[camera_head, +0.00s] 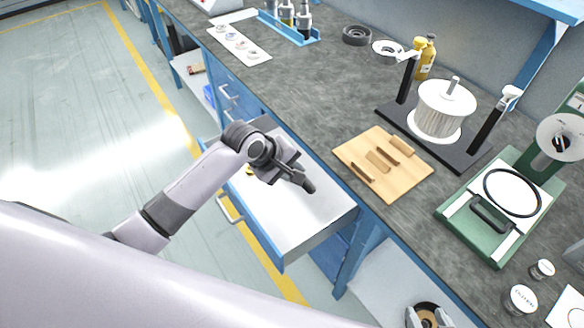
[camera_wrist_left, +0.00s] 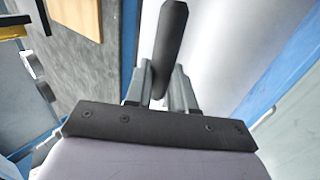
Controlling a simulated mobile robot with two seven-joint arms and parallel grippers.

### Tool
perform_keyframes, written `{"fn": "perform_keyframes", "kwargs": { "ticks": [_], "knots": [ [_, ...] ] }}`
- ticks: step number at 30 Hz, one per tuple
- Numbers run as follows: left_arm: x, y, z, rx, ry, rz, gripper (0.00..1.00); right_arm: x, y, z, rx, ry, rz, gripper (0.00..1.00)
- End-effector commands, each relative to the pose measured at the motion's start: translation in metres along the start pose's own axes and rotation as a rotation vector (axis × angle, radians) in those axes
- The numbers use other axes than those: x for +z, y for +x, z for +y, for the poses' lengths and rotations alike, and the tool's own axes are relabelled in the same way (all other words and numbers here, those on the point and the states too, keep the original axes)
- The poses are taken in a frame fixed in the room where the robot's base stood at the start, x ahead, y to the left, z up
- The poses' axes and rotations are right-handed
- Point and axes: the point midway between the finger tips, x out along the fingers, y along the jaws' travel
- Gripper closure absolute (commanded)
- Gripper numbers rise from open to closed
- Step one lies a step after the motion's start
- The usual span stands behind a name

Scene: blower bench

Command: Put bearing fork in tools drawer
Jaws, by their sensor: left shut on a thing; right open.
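My left gripper (camera_head: 283,168) is shut on a dark, rod-like tool, which I take to be the bearing fork (camera_head: 306,186). It is above the open tools drawer (camera_head: 318,222), apart from its pale floor as far as I can tell.
The grey worktop (camera_head: 310,105) runs beside the drawer. A yellow bottle (camera_head: 427,58) stands behind. Open floor lies left.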

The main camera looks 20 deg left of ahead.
Motion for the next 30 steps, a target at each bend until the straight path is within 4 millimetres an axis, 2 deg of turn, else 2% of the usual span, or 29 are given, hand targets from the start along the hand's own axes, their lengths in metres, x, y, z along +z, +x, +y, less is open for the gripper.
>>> {"fn": "perform_keyframes", "kwargs": {
  "ticks": [30],
  "knots": [
    [0.000,0.085,-0.056,0.001,0.000,0.000,1.00,0.041,0.030,0.000,0.000,0.000,0.000,0.47]
  ]
}}
